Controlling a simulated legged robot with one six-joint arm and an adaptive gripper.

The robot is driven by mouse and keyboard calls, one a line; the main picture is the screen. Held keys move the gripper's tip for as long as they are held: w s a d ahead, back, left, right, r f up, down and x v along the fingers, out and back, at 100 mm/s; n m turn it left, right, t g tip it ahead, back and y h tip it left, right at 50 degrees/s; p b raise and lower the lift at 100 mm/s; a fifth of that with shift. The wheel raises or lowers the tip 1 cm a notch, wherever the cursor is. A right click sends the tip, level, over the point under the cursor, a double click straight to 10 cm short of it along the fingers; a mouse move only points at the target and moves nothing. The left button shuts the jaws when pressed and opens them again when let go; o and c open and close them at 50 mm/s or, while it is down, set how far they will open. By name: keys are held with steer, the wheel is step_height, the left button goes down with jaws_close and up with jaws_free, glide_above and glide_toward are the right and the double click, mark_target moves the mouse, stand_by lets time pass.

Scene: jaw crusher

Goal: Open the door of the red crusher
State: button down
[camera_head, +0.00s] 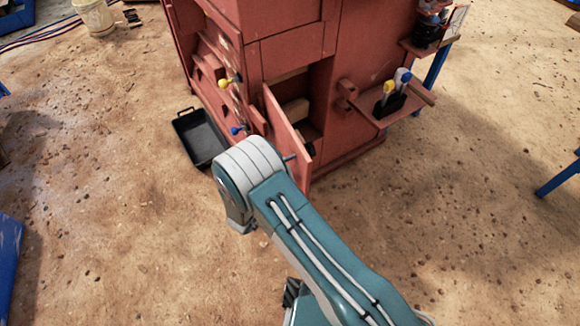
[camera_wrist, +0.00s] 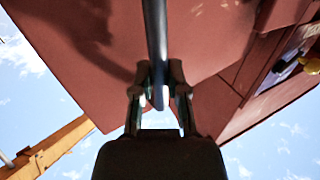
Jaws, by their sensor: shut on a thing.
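The red crusher (camera_head: 350,70) stands at the top middle of the head view. Its low door (camera_head: 283,125) stands partly open, swung out from the front, with a dark opening behind it. A thin bar handle (camera_head: 290,157) sticks out from the door's face. In the wrist view, the red door (camera_wrist: 90,60) fills much of the picture, and the handle (camera_wrist: 156,35) runs down from the top between my fingers. My gripper (camera_wrist: 159,85) is shut on this handle. In the head view my arm hides the gripper.
A black tray (camera_head: 200,138) lies on the dirt floor left of the crusher. A small red shelf (camera_head: 385,112) with yellow and blue levers juts out on the right. A blue-legged stand (camera_head: 437,65) is behind it. The floor at the left and right is mostly clear.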

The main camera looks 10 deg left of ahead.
steer(key=shift+a+r, duration=0.15)
steer(key=shift+a, duration=0.45)
steer(key=c, duration=0.6)
jaws_free()
steer(key=shift+c, duration=0.2)
steer(key=shift+s, duration=0.1)
steer(key=v, duration=1.2)
steer(key=shift+f, duration=0.2)
